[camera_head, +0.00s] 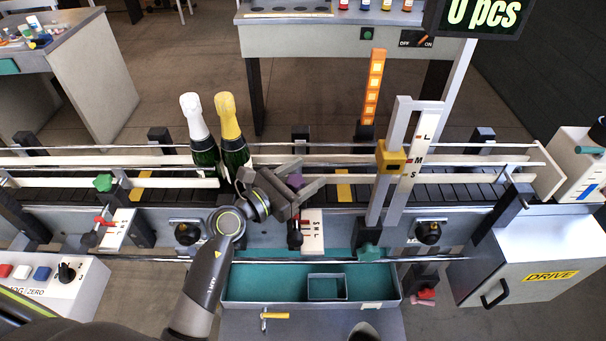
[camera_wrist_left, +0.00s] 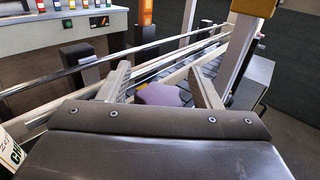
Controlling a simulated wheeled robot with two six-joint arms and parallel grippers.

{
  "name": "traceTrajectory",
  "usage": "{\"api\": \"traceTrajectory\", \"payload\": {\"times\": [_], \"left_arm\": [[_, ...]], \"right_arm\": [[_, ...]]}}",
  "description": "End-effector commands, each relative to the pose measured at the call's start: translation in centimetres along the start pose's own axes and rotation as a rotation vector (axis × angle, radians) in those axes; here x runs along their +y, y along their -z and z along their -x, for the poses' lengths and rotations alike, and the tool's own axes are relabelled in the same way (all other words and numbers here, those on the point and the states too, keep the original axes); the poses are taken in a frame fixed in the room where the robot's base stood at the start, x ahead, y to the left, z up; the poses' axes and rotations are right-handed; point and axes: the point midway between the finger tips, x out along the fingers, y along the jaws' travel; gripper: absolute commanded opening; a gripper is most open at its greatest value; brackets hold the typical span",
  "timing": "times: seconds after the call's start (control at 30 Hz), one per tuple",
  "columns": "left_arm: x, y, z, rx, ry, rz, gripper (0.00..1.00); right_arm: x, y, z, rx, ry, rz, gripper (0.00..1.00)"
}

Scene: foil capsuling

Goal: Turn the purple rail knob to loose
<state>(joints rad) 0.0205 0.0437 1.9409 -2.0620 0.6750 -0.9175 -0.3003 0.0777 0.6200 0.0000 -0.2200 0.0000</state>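The purple rail knob (camera_head: 295,181) is at the front rail of the conveyor in the head view, partly covered by my left gripper (camera_head: 306,178). In the left wrist view the purple knob (camera_wrist_left: 160,94) shows between the two fingers of my left gripper (camera_wrist_left: 160,70), its lower part hidden behind the gripper body. The fingers are spread, one to each side of the knob, with visible gaps. I cannot tell whether either finger touches it. The knob's loose or tight setting is not readable. My right gripper is not in view.
Two bottles, with white foil (camera_head: 195,118) and yellow foil (camera_head: 229,118), stand on the conveyor just left of my gripper. A green knob (camera_head: 103,182) is farther left. A gauge post with a yellow slider (camera_head: 391,158) stands to the right. A teal tray (camera_head: 255,283) lies in front.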

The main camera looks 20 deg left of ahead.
Motion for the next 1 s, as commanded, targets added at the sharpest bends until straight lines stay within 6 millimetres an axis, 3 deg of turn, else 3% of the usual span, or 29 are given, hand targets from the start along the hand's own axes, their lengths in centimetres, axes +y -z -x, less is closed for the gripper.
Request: {"api": "traceTrajectory", "payload": {"times": [0.27,0.43,1.0], "left_arm": [[0.0,0.0,0.0,0.000,0.000,0.000,0.58],[0.1,0.2,1.2,0.001,-0.001,-0.001,0.58],[0.0,0.3,12.4,0.005,0.001,-0.004,0.58]], "right_arm": [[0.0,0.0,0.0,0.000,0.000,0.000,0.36],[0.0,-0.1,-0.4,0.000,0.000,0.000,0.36],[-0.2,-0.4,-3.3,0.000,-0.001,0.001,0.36]]}}
